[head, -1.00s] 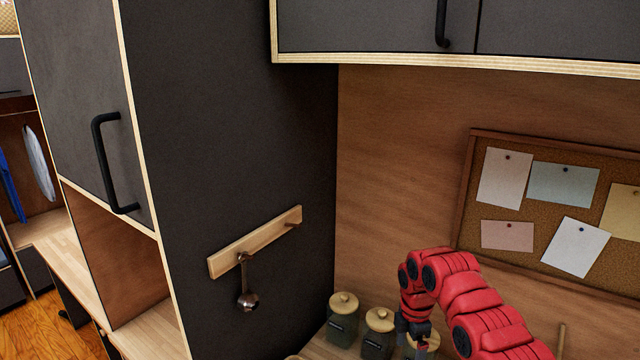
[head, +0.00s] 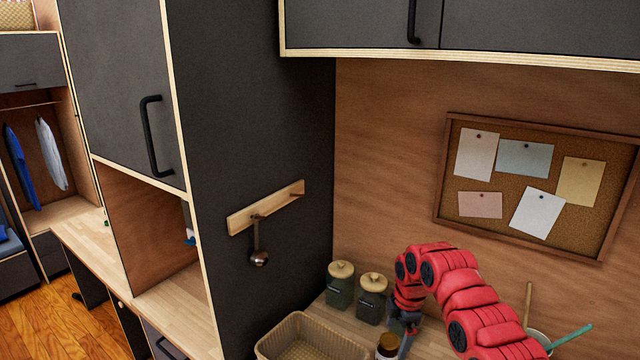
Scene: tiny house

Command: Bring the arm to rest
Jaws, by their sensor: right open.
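My right arm comes in from the lower right, red and bent downward over the counter. My left gripper is out of view.
Jars with wooden lids (head: 340,284) stand by the dark side panel. A wicker basket (head: 312,338) is at the counter's front. A ladle hangs from a wooden rack (head: 265,208). A corkboard (head: 540,185) is on the back wall. Cabinets (head: 360,25) overhang above.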

